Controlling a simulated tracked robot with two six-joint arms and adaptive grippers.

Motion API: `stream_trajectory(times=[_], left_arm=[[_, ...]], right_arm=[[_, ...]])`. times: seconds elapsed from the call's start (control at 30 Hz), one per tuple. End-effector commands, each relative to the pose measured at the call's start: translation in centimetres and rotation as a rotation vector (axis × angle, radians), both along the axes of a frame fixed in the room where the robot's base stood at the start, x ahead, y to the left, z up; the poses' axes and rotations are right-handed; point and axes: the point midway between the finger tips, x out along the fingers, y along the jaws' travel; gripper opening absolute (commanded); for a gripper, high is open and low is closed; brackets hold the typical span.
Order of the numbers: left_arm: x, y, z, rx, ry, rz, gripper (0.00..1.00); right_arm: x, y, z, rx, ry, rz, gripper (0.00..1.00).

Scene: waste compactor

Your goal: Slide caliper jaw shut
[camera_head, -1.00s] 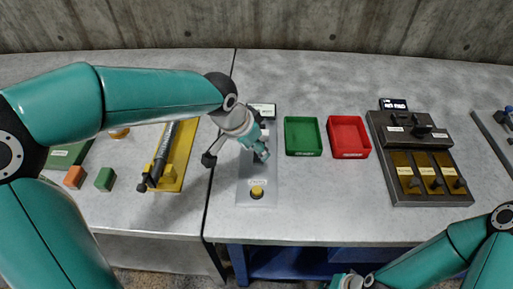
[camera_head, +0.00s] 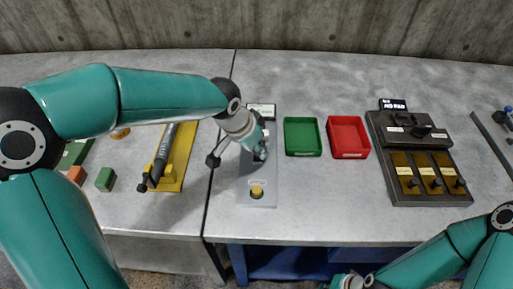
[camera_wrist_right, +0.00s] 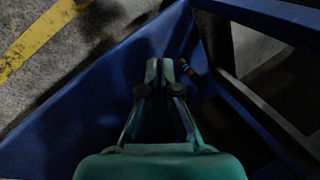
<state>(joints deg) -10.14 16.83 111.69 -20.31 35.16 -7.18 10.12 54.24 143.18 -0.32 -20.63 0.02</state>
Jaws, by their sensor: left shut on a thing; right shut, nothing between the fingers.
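The caliper station is a light grey plate (camera_head: 263,198) with a yellow button (camera_head: 256,191) at its near end and a small label or display (camera_head: 262,109) at its far end. My left gripper (camera_head: 261,153) is over the middle of this plate, pointing down, and is shut on a small part there. That part looks to be the caliper's sliding jaw, but the gripper hides most of it, so I cannot tell the jaw gap. My right gripper (camera_wrist_right: 165,70) is shut and empty, low in front of the bench. It also shows at the bottom edge of the head view (camera_head: 345,282).
Green (camera_head: 303,137) and red (camera_head: 348,138) trays stand right of the plate. A dark box with brass panels (camera_head: 428,175) is farther right. A yellow fixture with a dark cylinder (camera_head: 170,170) and small blocks lie left. The blue bench frame (camera_wrist_right: 85,95) is close to my right gripper.

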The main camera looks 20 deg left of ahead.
Motion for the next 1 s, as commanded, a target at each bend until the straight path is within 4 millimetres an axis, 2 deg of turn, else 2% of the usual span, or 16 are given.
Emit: stream_trajectory(times=[0.17,0.43,0.47,0.6,1.0], left_arm=[[2.3,0.7,0.2,0.0,-0.002,0.002,0.0],[2.7,0.8,0.2,0.0,-0.01,0.002,0.0],[2.7,0.8,0.2,-0.001,-0.011,0.002,0.26],[2.7,0.8,0.2,0.0,-0.01,0.002,0.48],[2.4,0.8,0.5,0.0,-0.005,0.0,0.48]], right_arm=[[0.0,0.0,0.7,0.0,0.0,0.0,0.0],[0.0,0.0,0.6,0.0,0.0,0.0,0.0],[0.0,0.0,0.6,0.0,0.0,0.0,0.0],[0.0,0.0,0.6,0.0,0.0,0.0,0.0],[0.0,0.0,0.6,0.0,0.0,0.0,0.0]])
